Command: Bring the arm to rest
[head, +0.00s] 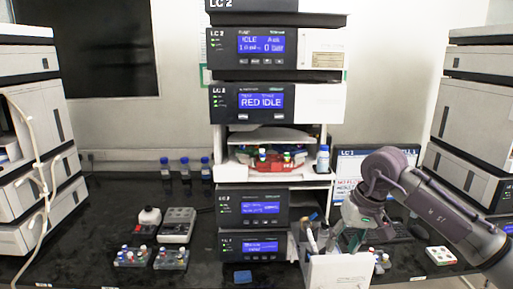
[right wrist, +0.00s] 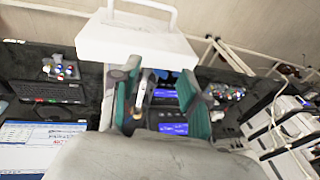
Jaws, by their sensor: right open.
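My right arm comes in from the right in the head view. Its gripper (head: 352,238) points down in front of the column stack, just behind and above a white box (head: 340,270). In the right wrist view the two green-padded fingers of this gripper (right wrist: 160,92) stand apart. I see nothing held between them. The white box with its handle (right wrist: 135,38) shows just beyond the fingertips; whether they touch it I cannot tell. My left gripper is not in view.
Vial racks (head: 132,256) and a grey device (head: 177,225) stand at the left front. Blue-capped bottles (head: 185,168) stand behind. A monitor (head: 347,162) and keyboard (head: 392,232) are near my arm. Another small vial tray (head: 441,256) lies at right. Instrument stacks flank both sides.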

